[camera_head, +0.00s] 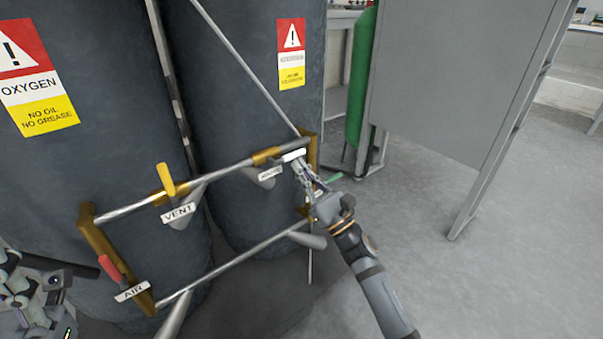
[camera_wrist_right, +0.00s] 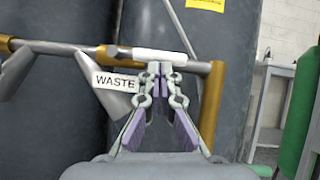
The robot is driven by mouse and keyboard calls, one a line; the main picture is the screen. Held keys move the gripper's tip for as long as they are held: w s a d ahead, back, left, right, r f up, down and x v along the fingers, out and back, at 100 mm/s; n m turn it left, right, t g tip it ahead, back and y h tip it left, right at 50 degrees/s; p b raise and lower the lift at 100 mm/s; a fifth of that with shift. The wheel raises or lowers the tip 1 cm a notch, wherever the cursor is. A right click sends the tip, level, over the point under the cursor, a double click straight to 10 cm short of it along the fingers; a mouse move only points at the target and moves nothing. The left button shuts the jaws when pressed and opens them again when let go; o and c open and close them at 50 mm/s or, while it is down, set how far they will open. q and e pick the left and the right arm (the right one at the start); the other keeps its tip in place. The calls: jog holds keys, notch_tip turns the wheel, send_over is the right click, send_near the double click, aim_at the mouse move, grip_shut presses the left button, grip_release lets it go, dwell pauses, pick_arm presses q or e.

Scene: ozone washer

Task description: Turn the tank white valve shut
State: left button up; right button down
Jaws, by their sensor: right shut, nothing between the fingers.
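The white valve handle (camera_head: 294,155) lies along the upper pipe of the tank, near the pipe's right end. In the right wrist view the white handle (camera_wrist_right: 158,55) runs sideways, roughly in line with the pipe, just beyond the fingertips. A tag reading WASTE (camera_wrist_right: 116,83) hangs left of it. My right gripper (camera_head: 300,168) is shut and empty, its tips at or just below the handle; it also shows in the right wrist view (camera_wrist_right: 159,68). I cannot tell whether it touches the handle. My left gripper is only partly in view at the lower left, its fingertips not clear.
A yellow valve handle (camera_head: 166,180) with a VENT tag and a red handle (camera_head: 109,269) with an AIR tag sit further left on the piping. Dark tanks (camera_head: 255,90) stand behind. A green cylinder (camera_head: 361,80) and grey panel (camera_head: 455,75) stand right. Floor at right is clear.

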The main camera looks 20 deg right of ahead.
aim_at(304, 152)
jog(key=shift+r+n+y, duration=0.2)
jog(key=shift+n+y, duration=0.4)
jog(key=shift+n, duration=0.1)
jog(key=r+n+g+y+b, duration=0.1)
jog(key=n+g, duration=0.1)
jog(key=n, duration=0.2)
jog(key=r+n+g+y+b, duration=0.1)
jog(key=n+g+y, duration=0.1)
jog(key=n, duration=0.2)
jog(key=r+n+g+y+b, duration=0.1)
jog(key=r+n+g+y, duration=0.1)
jog(key=n+g, duration=0.1)
jog(key=shift+w+d+r+n+b, duration=0.1)
jog(key=shift+d+n+b, duration=0.2)
jog(key=shift+n, duration=0.4)
jog(key=shift+s+a+r+n+g+b, duration=0.2)
jog(key=shift+a+r+n+g, duration=0.1)
jog(key=shift+a+r+n, duration=0.3)
jog(key=shift+s+a+r+n+g+b, duration=0.15)
jog(key=shift+a+r+n+g, duration=0.2)
jog(key=shift+r, duration=0.3)
jog(key=shift+s+a+r+n+g+b, duration=0.15)
jog(key=shift+a+r+n+g+b, duration=0.1)
jog(key=shift+a+r+n, duration=0.3)
jog(key=shift+r, duration=0.15)
